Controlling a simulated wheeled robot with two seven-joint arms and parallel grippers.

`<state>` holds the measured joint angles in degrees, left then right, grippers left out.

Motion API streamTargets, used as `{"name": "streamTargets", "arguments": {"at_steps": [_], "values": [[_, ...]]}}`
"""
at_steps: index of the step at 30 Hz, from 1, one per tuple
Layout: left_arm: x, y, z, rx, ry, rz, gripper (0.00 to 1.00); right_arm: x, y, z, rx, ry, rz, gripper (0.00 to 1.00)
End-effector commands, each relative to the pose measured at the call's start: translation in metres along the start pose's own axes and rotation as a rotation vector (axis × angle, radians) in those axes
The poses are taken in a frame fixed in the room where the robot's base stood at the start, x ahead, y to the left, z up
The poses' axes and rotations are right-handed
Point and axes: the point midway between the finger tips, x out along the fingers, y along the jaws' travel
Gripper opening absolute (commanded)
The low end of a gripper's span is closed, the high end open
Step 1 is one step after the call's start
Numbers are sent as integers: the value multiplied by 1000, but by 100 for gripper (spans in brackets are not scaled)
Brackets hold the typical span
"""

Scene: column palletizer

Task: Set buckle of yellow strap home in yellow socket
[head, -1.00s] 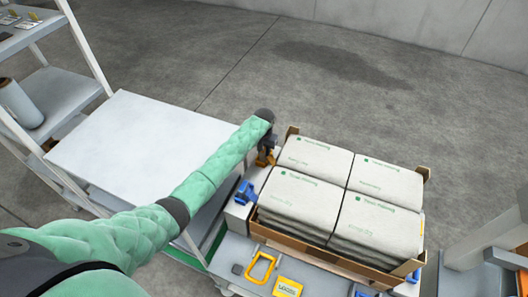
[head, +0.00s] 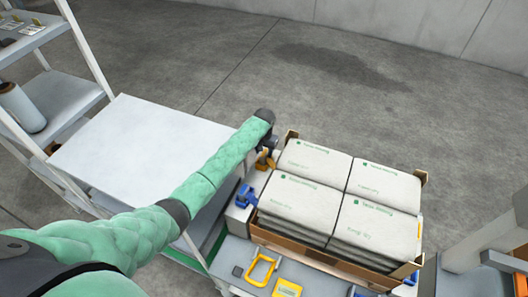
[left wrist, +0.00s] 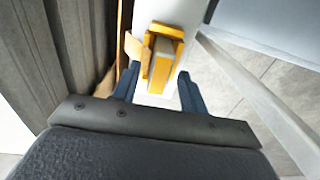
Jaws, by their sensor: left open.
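My left gripper (head: 267,146) is at the far left corner of the load, pointing down. In the left wrist view its two dark fingers (left wrist: 158,72) are apart. A yellow-orange block (left wrist: 165,55) on a white surface lies between and just beyond the fingertips; I see no firm grip on it. In the head view a yellow-orange part (head: 265,159) shows just under the gripper, partly hidden by it. I cannot tell buckle from socket here, nor whether they are joined. No strap is clearly visible. My right gripper is not in view.
Stacked white bags (head: 315,160) in a brown tray (head: 310,254) stand close beside the gripper. A blue fitting (head: 245,195) is at the near left corner. A yellow handle (head: 262,270) and yellow device (head: 288,289) lie in front. A white-topped table (head: 135,150) stands left.

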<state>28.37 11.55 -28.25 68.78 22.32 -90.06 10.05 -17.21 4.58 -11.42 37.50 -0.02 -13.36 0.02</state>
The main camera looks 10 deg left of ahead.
Motion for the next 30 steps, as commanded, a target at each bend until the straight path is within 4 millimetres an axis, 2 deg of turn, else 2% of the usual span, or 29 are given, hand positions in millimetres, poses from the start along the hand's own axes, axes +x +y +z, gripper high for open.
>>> {"name": "streamTargets", "arguments": {"at_steps": [1,3,6,7,8,10,15,20,30], "values": [[-13,0,0,0,0,0,43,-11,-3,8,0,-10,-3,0],[-25,0,0,0,1,0,43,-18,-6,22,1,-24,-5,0],[-43,0,-1,1,3,1,43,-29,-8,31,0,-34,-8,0],[-48,0,0,0,2,0,43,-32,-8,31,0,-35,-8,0],[-48,0,0,1,2,0,43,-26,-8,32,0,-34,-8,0],[-61,0,-1,1,3,1,43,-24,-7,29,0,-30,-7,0],[-85,0,-1,0,2,1,43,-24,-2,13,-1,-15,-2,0],[-97,0,0,0,1,0,43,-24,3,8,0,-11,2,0],[-100,0,0,0,1,0,43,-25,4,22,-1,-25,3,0]]}}
